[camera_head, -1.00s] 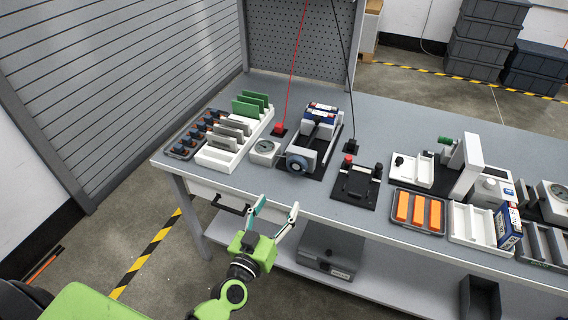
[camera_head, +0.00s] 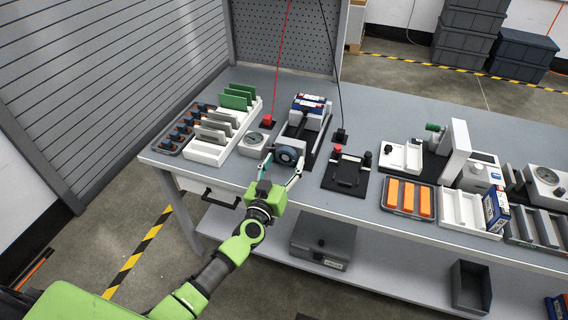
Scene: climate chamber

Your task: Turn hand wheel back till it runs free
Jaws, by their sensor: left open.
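The hand wheel (camera_head: 287,156) is a dark round wheel with a blue-grey centre, on the front end of a grey and white vise-like fixture (camera_head: 309,130). A blue and white box (camera_head: 308,103) sits in the far end of the fixture. My left gripper (camera_head: 280,168) is open, its two fingers reaching up on either side of the wheel from the front. I cannot tell whether the fingertips touch the wheel. My right gripper is not in view.
A black plate fixture with a red knob (camera_head: 345,173) stands to the right. A white rack with boards (camera_head: 213,152) is at the left. Red and black cables hang behind. The bench front edge lies under my arm.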

